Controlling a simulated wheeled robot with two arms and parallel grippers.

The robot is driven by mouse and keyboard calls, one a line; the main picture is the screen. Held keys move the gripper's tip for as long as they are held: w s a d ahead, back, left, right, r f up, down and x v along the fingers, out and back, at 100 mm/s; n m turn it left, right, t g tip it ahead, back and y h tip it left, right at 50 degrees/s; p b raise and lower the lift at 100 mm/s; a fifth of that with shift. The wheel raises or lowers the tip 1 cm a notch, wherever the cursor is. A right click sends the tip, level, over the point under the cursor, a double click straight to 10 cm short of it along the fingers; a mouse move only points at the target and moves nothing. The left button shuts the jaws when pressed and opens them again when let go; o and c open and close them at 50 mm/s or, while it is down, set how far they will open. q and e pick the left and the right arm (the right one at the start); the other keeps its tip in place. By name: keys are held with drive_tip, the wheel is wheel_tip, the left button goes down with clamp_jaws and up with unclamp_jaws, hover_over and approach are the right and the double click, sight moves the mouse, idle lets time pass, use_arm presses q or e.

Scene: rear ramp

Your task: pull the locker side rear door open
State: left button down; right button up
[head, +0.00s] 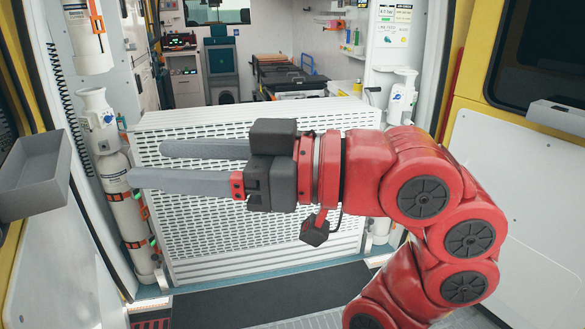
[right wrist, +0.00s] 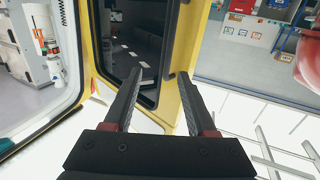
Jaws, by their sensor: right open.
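Two yellow-edged rear door panels flank the vehicle's rear opening in the head view, a left one (head: 50,262) and a right one (head: 545,190), both standing clear of the opening. I cannot tell which is the locker side door. Each carries a grey fitting, a box-like one at left (head: 35,175) and a bar-like one at right (head: 558,117). My right gripper (head: 148,163) is open, its two long grey fingers pointing left before the white perforated ramp. In the right wrist view a yellow door edge with a dark window (right wrist: 135,45) shows beyond the spread fingers (right wrist: 162,98); no contact is visible.
The upright white ramp (head: 225,250) fills the lower opening. White cylinders (head: 122,190) stand at its left side, with another (head: 402,97) at right. A dark floor mat (head: 265,296) lies in front. Inside are a stretcher (head: 285,77) and a seat (head: 220,65).

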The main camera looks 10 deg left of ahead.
drive_tip(key=d+p, duration=0.1)
drive_tip(key=d, duration=1)
drive_tip(key=shift+w+d+p, duration=0.4)
drive_tip(key=shift+w, duration=0.05)
drive_tip(key=shift+r, duration=0.1)
